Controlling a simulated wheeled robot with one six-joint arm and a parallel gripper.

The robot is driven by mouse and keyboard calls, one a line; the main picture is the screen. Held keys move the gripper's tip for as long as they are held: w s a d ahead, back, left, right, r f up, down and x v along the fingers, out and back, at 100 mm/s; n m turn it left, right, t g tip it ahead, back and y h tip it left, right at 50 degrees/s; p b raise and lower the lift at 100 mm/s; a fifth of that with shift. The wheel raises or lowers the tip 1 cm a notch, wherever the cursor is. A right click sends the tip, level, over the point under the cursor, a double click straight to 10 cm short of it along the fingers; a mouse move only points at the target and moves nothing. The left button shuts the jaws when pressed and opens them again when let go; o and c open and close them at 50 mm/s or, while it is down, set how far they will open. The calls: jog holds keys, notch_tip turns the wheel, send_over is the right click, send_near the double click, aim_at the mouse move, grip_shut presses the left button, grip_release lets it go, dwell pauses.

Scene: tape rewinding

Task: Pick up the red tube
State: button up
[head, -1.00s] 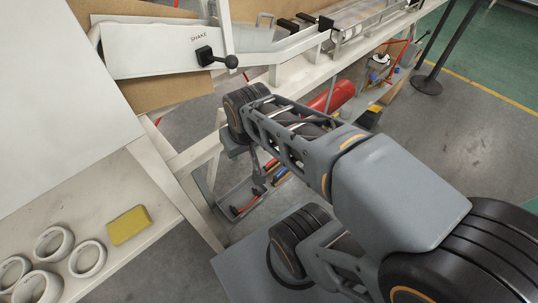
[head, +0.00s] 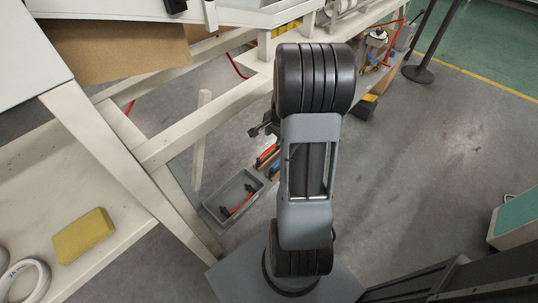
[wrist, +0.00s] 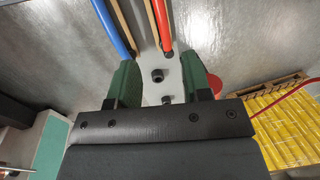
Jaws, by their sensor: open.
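A red tube (wrist: 162,24) shows at the top of the wrist view, running lengthwise beside a thin wooden strip (wrist: 151,18). My gripper (wrist: 160,64) is open, with its two green fingers spread apart. The tube's near end lies beyond the fingertips, and nothing is between the fingers. In the head view a small red piece (head: 268,152) shows left of my arm, and a thin red item (head: 239,204) lies in a grey bin (head: 215,214). I cannot tell which of these matches the tube in the wrist view. My arm hides most of the area around the gripper there.
A blue tube (wrist: 109,24) lies left of the red one. A pallet of yellow pieces (wrist: 287,125) is at the right in the wrist view. In the head view, a white frame (head: 190,128) stands left of my arm, and a yellow block (head: 84,236) sits on a white shelf.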

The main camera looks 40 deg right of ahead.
aim_at(270, 148)
jog(key=f, duration=0.3)
jog(key=w+f+b, duration=0.1)
jog(key=f, duration=0.2)
jog(key=w+f+b, duration=0.1)
jog(key=f, duration=0.2)
jog(key=shift+w+a+f, duration=0.15)
jog(key=shift+a+f, duration=0.15)
grip_shut()
